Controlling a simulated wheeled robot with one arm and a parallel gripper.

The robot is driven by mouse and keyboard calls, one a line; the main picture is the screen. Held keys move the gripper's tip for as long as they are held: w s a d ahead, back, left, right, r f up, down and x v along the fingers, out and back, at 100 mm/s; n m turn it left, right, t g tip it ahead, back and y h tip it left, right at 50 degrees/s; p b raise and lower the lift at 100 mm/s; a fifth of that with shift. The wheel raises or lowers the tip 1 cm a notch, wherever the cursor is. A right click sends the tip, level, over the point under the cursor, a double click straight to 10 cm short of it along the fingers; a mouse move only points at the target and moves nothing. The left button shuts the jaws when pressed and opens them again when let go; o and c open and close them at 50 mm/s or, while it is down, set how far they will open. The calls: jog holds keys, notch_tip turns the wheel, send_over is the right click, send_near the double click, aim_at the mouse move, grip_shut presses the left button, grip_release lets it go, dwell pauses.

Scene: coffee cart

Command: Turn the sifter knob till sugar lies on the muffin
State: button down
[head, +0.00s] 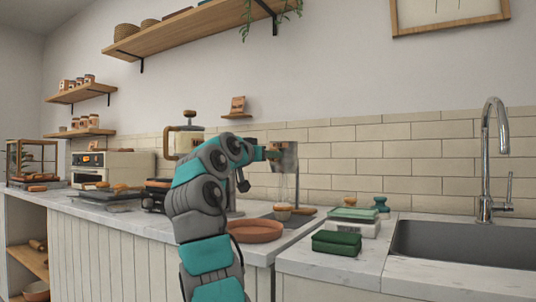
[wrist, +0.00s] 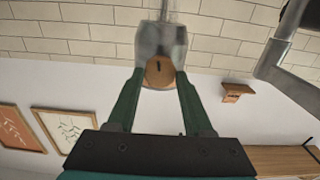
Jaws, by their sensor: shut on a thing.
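The sifter (head: 289,158) is a grey metal box held above the counter near the tiled wall. It also shows in the wrist view (wrist: 161,40), with its round wooden knob (wrist: 159,73) facing me. The knob has a dark mark on it. My gripper (head: 271,152) has its two green fingers on either side of the knob and is shut on it. Faint pale streaks show between sifter and muffin. The muffin top is too small to tell whether sugar lies on it.
A terracotta dish (head: 255,231) stands on the counter in front of the muffin. A green box (head: 337,243) and a scale-like white block (head: 352,226) lie to the right, before the sink (head: 465,243).

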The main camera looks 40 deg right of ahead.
jog(key=shift+m, duration=0.3)
dwell(0.4)
jog(key=shift+c, duration=1.5)
grip_release()
jog(key=b+v, duration=0.1)
jog(key=v, duration=0.6)
jog(key=shift+s+a, duration=0.15)
jog(key=shift+a, duration=0.2)
